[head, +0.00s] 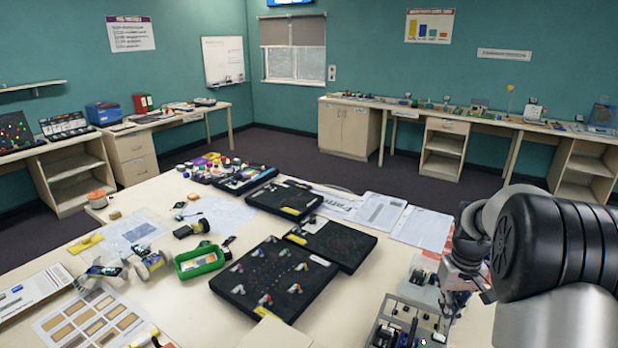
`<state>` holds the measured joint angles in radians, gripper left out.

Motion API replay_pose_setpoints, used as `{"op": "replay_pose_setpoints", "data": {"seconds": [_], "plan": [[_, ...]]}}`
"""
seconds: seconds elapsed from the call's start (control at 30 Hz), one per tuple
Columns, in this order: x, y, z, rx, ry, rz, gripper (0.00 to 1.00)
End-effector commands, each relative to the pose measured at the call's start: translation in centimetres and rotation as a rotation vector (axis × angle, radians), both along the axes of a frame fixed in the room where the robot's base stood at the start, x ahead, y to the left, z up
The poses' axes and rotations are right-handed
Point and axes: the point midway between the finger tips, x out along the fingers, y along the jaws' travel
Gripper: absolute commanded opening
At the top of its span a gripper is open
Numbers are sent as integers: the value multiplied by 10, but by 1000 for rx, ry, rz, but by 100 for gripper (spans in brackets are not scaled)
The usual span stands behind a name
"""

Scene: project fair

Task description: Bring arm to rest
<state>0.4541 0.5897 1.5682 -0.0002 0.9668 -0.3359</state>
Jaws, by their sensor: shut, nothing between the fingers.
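My arm comes in from the right edge, its large black and grey joint close to the camera. My gripper (484,294) is partly hidden behind the arm. It is shut and empty, above the right part of the near table (357,292). A dark tray with metal parts (384,334) stands on the table just left of and below it. I cannot tell how high the gripper is above these parts.
Black boards with small pieces (240,288) lie mid-table, with papers (420,226) behind. A green-framed box (200,260) and a small wheeled model (148,262) stand left. Benches (440,122) line the walls, with open dark floor (290,150) between.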

Motion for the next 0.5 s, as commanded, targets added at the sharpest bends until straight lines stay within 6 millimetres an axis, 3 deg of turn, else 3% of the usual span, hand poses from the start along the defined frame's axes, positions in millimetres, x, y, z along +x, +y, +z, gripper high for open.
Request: {"op": "replay_pose_setpoints", "data": {"seconds": [0.2, 0.5], "plan": [[-26, 58, 70, -28, -72, 26, 0], [-95, 137, 136, -47, -178, 58, 0]]}}
